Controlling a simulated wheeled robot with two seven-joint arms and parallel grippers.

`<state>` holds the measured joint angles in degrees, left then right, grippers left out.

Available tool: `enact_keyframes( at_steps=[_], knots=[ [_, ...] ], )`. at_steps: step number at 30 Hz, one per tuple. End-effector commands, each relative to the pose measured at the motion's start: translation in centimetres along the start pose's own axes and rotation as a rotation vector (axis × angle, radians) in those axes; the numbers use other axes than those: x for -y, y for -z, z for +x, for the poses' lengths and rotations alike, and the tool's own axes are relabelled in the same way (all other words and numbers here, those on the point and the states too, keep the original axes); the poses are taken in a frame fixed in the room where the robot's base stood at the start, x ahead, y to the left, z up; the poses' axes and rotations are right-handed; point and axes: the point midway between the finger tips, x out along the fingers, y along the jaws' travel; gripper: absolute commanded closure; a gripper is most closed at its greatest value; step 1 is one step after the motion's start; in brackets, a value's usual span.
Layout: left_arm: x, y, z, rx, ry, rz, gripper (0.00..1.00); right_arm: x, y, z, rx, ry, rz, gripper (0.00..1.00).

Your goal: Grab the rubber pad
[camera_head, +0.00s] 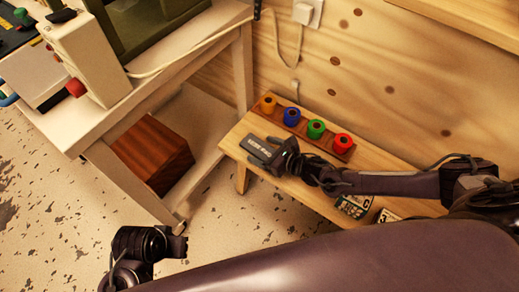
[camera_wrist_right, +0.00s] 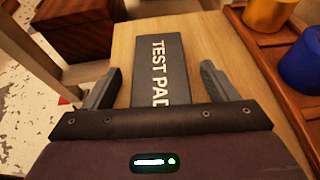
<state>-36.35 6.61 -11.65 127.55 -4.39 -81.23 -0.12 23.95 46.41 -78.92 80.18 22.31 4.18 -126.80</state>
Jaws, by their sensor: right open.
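The rubber pad (camera_wrist_right: 172,68) is a dark grey block with white "TEST PAD" lettering, lying on a wooden bench (camera_head: 237,152). In the head view the pad (camera_head: 257,147) is near the bench's left end. My right gripper (camera_wrist_right: 160,80) is open, with one finger on each side of the pad's near part and gaps showing on both sides. The pad's near end is hidden behind the gripper body. In the head view my right gripper (camera_head: 275,152) is over the pad. My left arm's end (camera_head: 180,244) shows at lower left; its fingers are not clear.
A wooden rack (camera_head: 330,147) holds several coloured rolls along the wall, just right of the pad in the wrist view. A dark wooden box (camera_head: 150,152) sits on the low shelf of a white table (camera_head: 190,55). Colourful plates (camera_head: 354,205) lie on the bench's right part.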

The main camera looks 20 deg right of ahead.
Motion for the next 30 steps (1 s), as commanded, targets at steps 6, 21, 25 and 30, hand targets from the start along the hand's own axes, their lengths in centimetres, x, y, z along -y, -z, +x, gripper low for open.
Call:
enact_keyframes(
  at_steps=[6, 21, 25, 30],
  knots=[
    [0.0, 0.0, 0.0, -0.001, 0.0, 0.001, 0.64, 0.0, 0.0, 0.0, -0.001, 0.0, 0.001, 0.23],
    [-0.1, 0.0, -0.1, -0.001, -0.001, 0.001, 0.64, 0.0, 0.0, 0.0, 0.0, 0.0, 0.002, 0.7],
    [0.0, 0.0, -0.1, 0.0, -0.001, 0.0, 0.64, 0.0, -0.1, -0.1, 0.0, 0.0, 0.001, 0.7],
    [0.1, -0.2, -0.5, 0.015, 0.001, -0.005, 0.64, 0.1, -1.3, -0.5, 0.0, 0.001, 0.001, 0.7]
  ],
)
